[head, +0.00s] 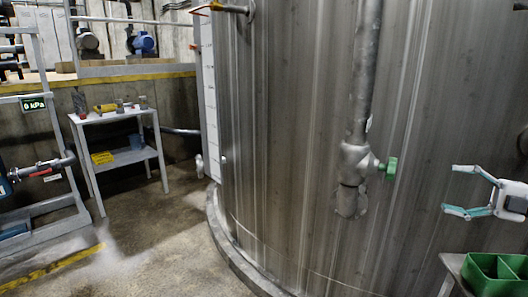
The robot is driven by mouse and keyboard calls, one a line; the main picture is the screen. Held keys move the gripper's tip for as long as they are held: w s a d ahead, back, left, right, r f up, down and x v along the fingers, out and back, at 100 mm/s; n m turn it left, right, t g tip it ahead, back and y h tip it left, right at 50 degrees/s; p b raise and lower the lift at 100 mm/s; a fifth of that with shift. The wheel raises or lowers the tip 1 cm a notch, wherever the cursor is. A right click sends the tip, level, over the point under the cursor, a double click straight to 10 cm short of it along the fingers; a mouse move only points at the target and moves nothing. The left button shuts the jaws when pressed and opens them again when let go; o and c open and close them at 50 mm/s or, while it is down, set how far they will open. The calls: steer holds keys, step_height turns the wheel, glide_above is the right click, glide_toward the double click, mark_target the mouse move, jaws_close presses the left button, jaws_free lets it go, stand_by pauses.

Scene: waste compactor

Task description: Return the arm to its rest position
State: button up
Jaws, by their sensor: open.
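My gripper (462,189) is at the right edge of the head view, with teal fingers spread apart and nothing between them. It is in front of a large ribbed metal tank (290,130) and points to the left. The rest of my arm is cut off by the right edge of the picture.
A grey pipe with a green valve handle (391,168) runs down the tank, left of my gripper. A green divided bin (492,275) is below my gripper at the lower right. A small side table (125,156) and a pipe frame with a gauge (34,104) stand at the left. Open floor (150,240) lies between.

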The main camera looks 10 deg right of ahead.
steer(key=w+a+f+g, duration=0.1)
steer(key=w+a+g, duration=0.1)
steer(key=a, duration=0.3)
steer(key=w+a+f+g, duration=0.1)
steer(key=w+a+g, duration=0.15)
steer(key=a, duration=0.35)
steer(key=s+a+f+m+g+h, duration=0.3)
steer(key=a+f+g+h, duration=0.15)
steer(key=a, duration=0.55)
steer(key=s+a+f+m+g+h, duration=0.3)
steer(key=s+a+f+g, duration=0.15)
steer(key=a, duration=0.45)
steer(key=s+a+r+m+t+h, duration=0.1)
steer(key=s+r+m+h, duration=0.15)
steer(key=s+m, duration=0.55)
steer(key=s+a+r+m+t+h, duration=0.15)
steer(key=s+r+m, duration=0.3)
steer(key=s, duration=0.65)
steer(key=s+a+r+m+t+h, duration=0.1)
steer(key=s+r+m+h, duration=0.2)
steer(key=s+m, duration=0.55)
step_height(320, 180, up, 20)
steer(key=n+t+p, duration=0.1)
steer(key=t+p, duration=0.2)
steer(key=p, duration=1.5)
steer(key=shift+s+a+f+p, duration=0.15)
steer(key=shift+a+f+p, duration=0.1)
steer(key=shift+a+p, duration=0.1)
